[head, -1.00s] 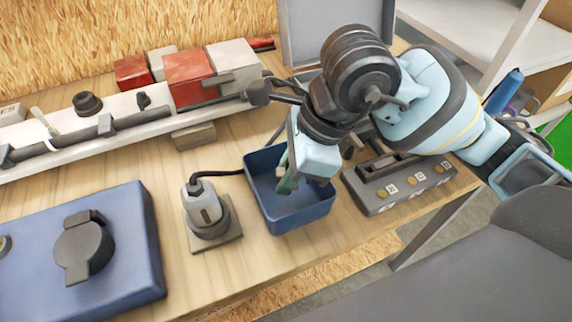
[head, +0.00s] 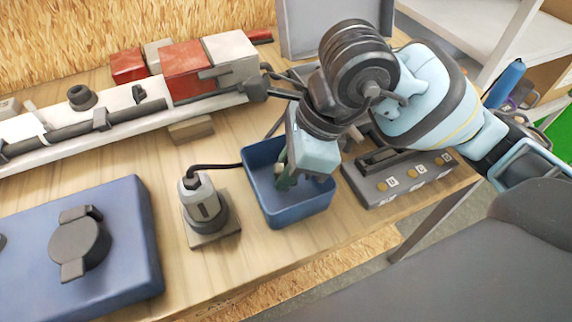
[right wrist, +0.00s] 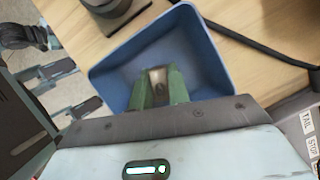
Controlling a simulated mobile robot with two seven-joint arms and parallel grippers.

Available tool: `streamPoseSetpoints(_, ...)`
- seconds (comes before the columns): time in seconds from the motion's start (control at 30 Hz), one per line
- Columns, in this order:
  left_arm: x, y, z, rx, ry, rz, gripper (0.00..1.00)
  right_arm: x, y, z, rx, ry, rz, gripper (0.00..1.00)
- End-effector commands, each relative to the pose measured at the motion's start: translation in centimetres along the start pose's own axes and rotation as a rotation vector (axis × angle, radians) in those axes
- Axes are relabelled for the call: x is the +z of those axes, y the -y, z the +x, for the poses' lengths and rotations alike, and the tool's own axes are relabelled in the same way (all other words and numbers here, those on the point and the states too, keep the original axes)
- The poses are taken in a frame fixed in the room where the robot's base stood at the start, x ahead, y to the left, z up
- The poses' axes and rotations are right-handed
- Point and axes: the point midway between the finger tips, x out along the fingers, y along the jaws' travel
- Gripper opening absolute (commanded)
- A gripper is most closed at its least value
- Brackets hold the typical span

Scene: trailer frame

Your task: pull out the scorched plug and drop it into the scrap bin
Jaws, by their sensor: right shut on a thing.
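My right gripper (head: 284,178) points down into the blue open bin (head: 304,214), with its fingertips inside or just above the rim. In the right wrist view, its green fingers (right wrist: 158,84) are shut on a small pale piece with brown, dark marks, apparently the scorched plug (right wrist: 157,76). The plug is mostly hidden by the fingers. The bin's walls (right wrist: 205,50) surround the fingertips in that view, and the bin floor that shows is bare.
A grey plug (head: 203,204) with a black cable stands upright in a square base left of the bin. A blue box (head: 120,225) with a round black cap is further left. A grey switch panel (head: 405,180) is right of the bin. A white rail (head: 60,150) runs behind.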

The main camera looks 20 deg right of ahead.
Motion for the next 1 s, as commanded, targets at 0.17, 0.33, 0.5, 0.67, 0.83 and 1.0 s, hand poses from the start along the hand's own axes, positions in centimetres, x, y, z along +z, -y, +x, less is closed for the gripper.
streamPoseSetpoints(0.17, 0.05, 0.02, 0.03, 0.000, 0.001, 0.000, 0.38, -0.01, 0.01, 0.02, -0.001, 0.000, 0.000, 0.00)
streamPoseSetpoints(0.33, 0.05, 0.02, 0.03, 0.000, 0.001, 0.001, 0.38, -0.01, 0.01, 0.01, -0.001, 0.000, 0.000, 0.00)
streamPoseSetpoints(0.5, 0.05, 0.02, 0.03, 0.000, 0.001, 0.001, 0.38, -0.01, 0.01, 0.01, -0.001, 0.000, 0.000, 0.21)
streamPoseSetpoints(0.67, 0.05, 0.02, 0.03, 0.000, 0.001, 0.001, 0.38, -0.01, 0.01, 0.02, 0.000, 0.000, 0.000, 0.42)
streamPoseSetpoints(0.83, 0.05, 0.02, 0.03, 0.000, 0.001, 0.001, 0.38, -0.01, 0.01, 0.02, 0.000, 0.000, 0.000, 0.43)
streamPoseSetpoints(1.0, 0.05, 0.02, 0.03, 0.000, 0.001, 0.001, 0.38, -0.02, 0.00, 0.03, 0.000, 0.000, 0.000, 0.61)
